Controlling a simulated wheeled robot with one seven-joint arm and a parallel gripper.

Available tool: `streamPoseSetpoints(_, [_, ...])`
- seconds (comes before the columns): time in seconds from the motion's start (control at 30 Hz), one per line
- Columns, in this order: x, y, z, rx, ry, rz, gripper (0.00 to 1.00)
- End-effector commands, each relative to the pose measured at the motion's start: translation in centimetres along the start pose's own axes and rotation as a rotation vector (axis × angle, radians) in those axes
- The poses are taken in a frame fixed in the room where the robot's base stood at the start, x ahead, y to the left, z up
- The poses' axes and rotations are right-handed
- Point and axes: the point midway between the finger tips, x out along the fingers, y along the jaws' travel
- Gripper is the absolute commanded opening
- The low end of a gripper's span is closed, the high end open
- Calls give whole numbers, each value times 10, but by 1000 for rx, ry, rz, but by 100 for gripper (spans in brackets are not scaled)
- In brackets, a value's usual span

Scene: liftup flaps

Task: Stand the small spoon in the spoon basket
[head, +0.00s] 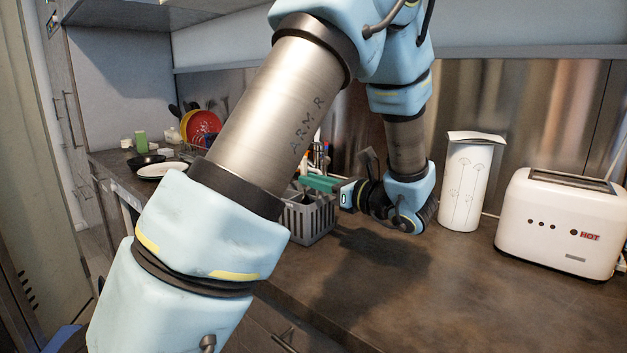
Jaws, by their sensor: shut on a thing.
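The spoon basket (312,222) is a grey slatted holder on the counter, partly hidden behind my arm. My gripper (308,181), with green fingers, points left just above the basket's top. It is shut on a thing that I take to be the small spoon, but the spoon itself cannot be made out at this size. Whether any part of it is inside the basket is hidden.
A white canister (465,185) and a white toaster (560,222) stand to the right on the brown counter (400,290). Utensils (321,150) with coloured handles stand behind the basket. A white plate (163,170) and a red dish (203,127) are at the far left. The front counter is clear.

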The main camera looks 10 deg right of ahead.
Motion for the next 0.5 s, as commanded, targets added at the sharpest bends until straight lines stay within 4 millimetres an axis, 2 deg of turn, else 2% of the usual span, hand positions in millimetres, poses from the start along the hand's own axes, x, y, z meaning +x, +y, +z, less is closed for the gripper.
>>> streamPoseSetpoints(0.03, [0,0,0,0,0,0,0])
streamPoseSetpoints(0.07, [0,0,0,0,0,0,20])
streamPoseSetpoints(0.3, [0,0,0,0,0,0,47])
streamPoseSetpoints(0.37, [0,0,0,0,0,0,53])
streamPoseSetpoints(0.5, [0,0,0,0,0,0,53])
